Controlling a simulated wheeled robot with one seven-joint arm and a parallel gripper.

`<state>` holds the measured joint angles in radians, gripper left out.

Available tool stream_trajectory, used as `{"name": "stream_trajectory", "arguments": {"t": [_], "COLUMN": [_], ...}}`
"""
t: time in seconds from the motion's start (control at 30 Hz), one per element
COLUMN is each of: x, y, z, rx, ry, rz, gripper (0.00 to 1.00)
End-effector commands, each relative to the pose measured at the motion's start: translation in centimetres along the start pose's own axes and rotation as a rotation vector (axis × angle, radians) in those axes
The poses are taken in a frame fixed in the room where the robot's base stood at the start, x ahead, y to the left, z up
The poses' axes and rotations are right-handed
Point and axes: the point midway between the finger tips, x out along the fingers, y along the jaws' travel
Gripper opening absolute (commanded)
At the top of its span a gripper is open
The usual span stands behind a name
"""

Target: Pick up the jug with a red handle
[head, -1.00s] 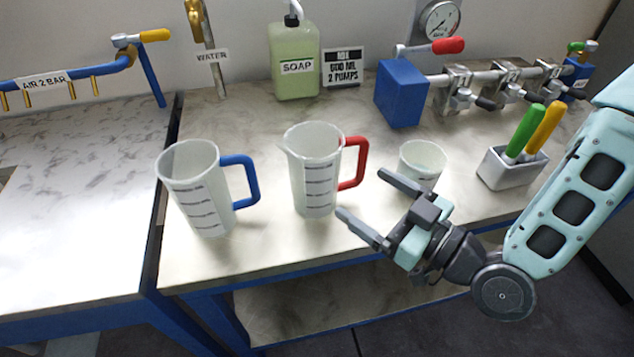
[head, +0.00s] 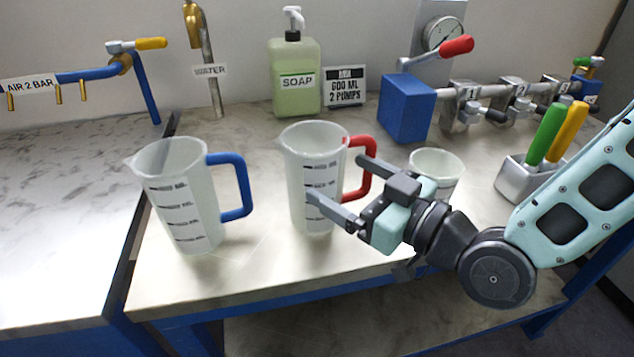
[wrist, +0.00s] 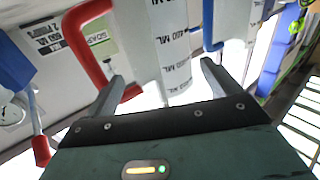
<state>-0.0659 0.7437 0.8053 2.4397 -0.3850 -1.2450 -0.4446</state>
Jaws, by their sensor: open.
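The jug with a red handle (head: 312,170) stands upright on the bench, a translucent measuring jug with its red handle (head: 366,168) facing right. My gripper (head: 335,178) is open and empty, its fingers pointing left toward this jug. In the head view one fingertip overlaps the jug's lower front and the other overlaps the red handle; I cannot tell whether they touch. In the wrist view the red handle (wrist: 82,50) is beyond the left finger, and the jug's marked wall (wrist: 170,45) shows between the fingers.
A similar jug with a blue handle (head: 185,200) stands to the left. A small white cup (head: 436,165) stands just behind my gripper. A soap bottle (head: 297,85), a sign (head: 345,88), a blue block (head: 406,110) with valves, and a holder (head: 520,182) with green and yellow handles stand farther back.

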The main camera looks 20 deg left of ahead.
Motion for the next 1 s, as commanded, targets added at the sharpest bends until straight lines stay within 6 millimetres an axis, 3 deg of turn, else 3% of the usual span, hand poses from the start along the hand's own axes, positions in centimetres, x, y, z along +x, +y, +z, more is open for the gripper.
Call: {"name": "stream_trajectory", "arguments": {"t": [0.17,0.43,0.77,0.87,1.0], "x": [1.5,5.4,6.0,6.0,6.0], "y": [0.0,-0.1,0.0,0.0,0.0], "z": [-0.1,-0.1,0.0,0.0,0.0], "rx": [0.001,0.001,0.0,0.0,0.0], "ry": [0.002,0.001,0.0,0.0,0.001], "rz": [-0.001,-0.001,0.0,0.0,0.0], "gripper": [0.89,0.89,0.89,0.61,0.59]}}
